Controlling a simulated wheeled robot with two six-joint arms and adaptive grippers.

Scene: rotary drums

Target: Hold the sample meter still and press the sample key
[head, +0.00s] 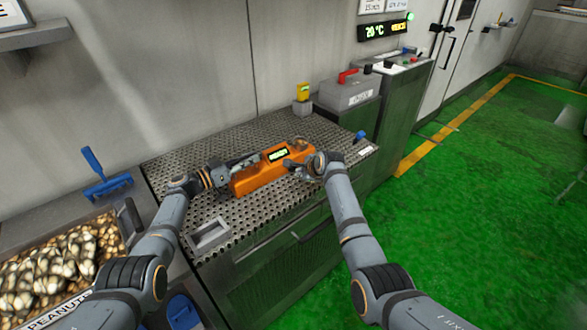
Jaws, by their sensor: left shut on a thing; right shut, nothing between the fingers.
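The orange sample meter (260,174) lies on the perforated metal bench top (200,150), with a lit green display (278,154) facing up. My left gripper (228,175) is shut on the left end of the meter. My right gripper (296,164) is shut and empty at the right end of the meter, over its top. The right fingers cover that part, so I cannot see the sample key or tell whether they touch it. A round grey part (298,143) shows at the meter's far right end.
A blue scraper (104,176) and a peanut bin (70,262) are at left. Green floor lies right.

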